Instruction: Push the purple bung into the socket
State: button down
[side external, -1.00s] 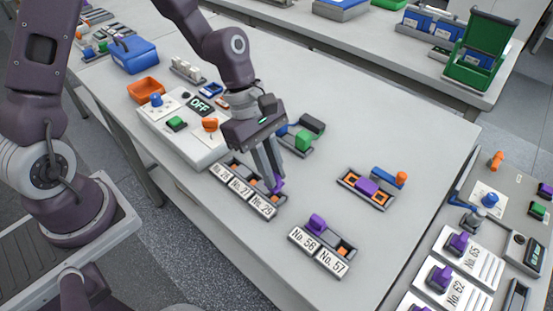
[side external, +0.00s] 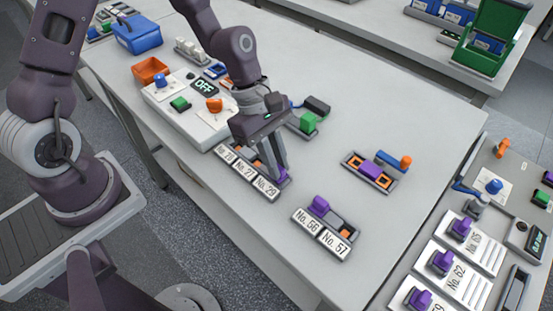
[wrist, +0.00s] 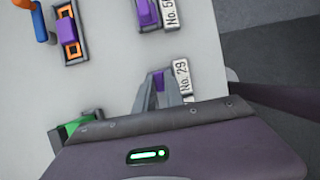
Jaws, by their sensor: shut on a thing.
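The purple bung (side external: 284,175) is between the fingers of my gripper (side external: 277,178), which is shut on it at the No. 29 end of a dark rack (side external: 236,147) labelled with several number plates. The bung also shows in the wrist view (wrist: 158,82), between the fingers (wrist: 160,76) beside the No. 29 plate (wrist: 183,80). The fingers hide most of the bung and the socket at that end. I cannot tell how deep the bung sits.
A rack with plates No. 56 and No. 57 (side external: 322,234) holds another purple piece. A small tray with a purple block (side external: 371,172) lies farther right. A green block (side external: 307,122) is behind my gripper. The white box with the OFF display (side external: 203,87) stands left.

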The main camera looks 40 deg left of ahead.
jog(key=c, duration=1.3)
grip_release()
jog(key=shift+c, duration=0.2)
jog(key=s+a+r+m+t+y, duration=0.2)
jog(key=s+a+r+m, duration=0.4)
jog(key=r, duration=0.5)
jog(key=s+a+r+m+t+y, duration=0.2)
jog(key=s+a+r+m, duration=0.3)
jog(key=s+r+m, duration=0.5)
jog(key=shift+a+r+m+t+y, duration=0.3)
jog(key=shift+a+r+m+t, duration=0.15)
jog(key=shift+m+t, duration=0.45)
